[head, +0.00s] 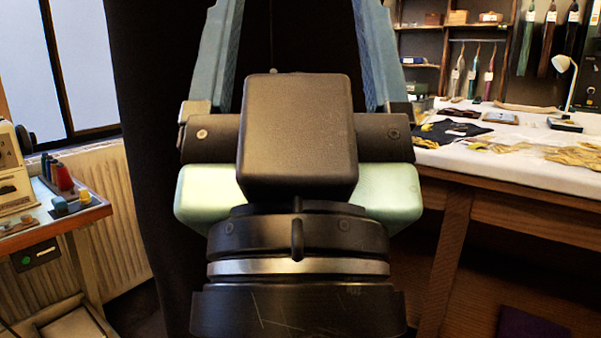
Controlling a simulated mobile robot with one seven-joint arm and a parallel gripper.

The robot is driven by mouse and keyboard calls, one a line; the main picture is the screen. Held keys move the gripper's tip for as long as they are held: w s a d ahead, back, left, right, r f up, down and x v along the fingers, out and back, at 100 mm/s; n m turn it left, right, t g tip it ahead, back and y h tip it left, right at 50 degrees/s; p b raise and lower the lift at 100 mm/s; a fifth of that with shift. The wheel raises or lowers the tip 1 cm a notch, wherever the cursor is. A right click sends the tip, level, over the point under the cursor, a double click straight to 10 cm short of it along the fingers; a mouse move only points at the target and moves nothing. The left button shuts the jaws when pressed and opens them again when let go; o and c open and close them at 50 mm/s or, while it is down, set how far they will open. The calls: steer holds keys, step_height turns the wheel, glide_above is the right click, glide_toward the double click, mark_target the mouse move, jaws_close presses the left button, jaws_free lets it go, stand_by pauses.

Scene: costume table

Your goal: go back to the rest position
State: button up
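My gripper (296,40) fills the middle of the head view, very close to the camera, with its fingers pointing up. The two blue fingers stand wide apart, with only dark background showing between them. Their tips are cut off by the top edge of the picture. I see nothing held in the part that shows.
A white-topped work table (520,160) with fabric pieces stands at right, a white lamp (563,64) on it. Shelves and hanging items are behind. At left are a sewing machine (12,175) on a small table, a radiator (110,210) and a window. A dark curtain (160,120) hangs behind my gripper.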

step_height(320, 180, up, 36)
steer(key=p, duration=3.4)
